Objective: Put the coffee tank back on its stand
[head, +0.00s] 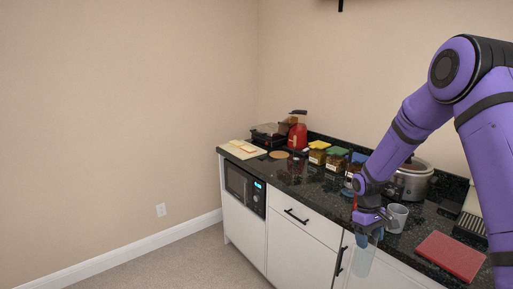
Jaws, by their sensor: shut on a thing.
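My gripper (368,232) hangs at the front edge of the counter, pointing down, left of a grey mug. It is shut on a pale, see-through container, which looks like the coffee tank (362,260). The tank hangs below the gripper, in front of the white cabinet doors and clear of the countertop. Its upper part is hidden by my fingers. A pale and dark appliance (473,213) stands at the right end of the counter, partly hidden by my arm; I cannot tell whether it is the tank's stand.
The dark counter (318,196) carries a grey mug (397,217), a red board (450,257), a slow cooker (412,183), several lidded jars (336,159), a red kettle (298,136) and a cutting board (241,150). The floor (205,265) at left is clear.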

